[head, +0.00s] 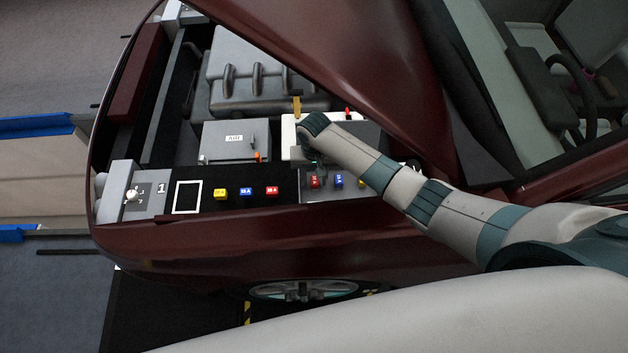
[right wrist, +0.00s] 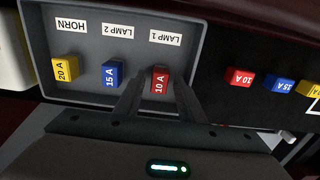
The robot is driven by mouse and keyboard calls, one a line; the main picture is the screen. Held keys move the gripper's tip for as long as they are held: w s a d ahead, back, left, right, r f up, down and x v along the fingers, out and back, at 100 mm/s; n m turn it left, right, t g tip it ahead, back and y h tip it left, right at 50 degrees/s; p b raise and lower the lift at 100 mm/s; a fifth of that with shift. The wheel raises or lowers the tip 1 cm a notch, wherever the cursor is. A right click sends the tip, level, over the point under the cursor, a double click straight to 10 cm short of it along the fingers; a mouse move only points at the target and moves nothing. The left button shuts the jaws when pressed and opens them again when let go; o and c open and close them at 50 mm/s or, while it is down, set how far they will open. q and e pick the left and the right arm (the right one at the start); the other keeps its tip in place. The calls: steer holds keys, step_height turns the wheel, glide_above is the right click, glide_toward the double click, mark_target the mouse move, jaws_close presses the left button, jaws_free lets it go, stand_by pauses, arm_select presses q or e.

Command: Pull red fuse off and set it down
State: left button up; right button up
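The red 10 A fuse (right wrist: 160,80) sits in the grey fuse box (right wrist: 205,50) below the LAMP 1 label. It also shows in the head view (head: 315,182), just below my right gripper. My right gripper (right wrist: 157,88) is open, with one finger on each side of this fuse and a small gap showing beside it. A blue 15 A fuse (right wrist: 113,74) and a yellow 20 A fuse (right wrist: 67,70) sit in the same box under LAMP 2 and HORN. In the head view my right gripper (head: 314,168) is partly hidden by its own wrist. My left gripper is out of view.
On the black strip beside the box lie another red fuse (head: 272,191), a blue fuse (head: 246,191) and a yellow fuse (head: 220,193). A white-outlined square (head: 187,183) lies left of them. A grey battery-like box (head: 236,140) and the raised dark red hood (head: 340,50) are close by.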

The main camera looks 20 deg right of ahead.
mark_target(314, 180)
jaws_close()
steer(key=shift+r, duration=0.75)
stand_by(0.9)
steer(key=shift+r, duration=0.95)
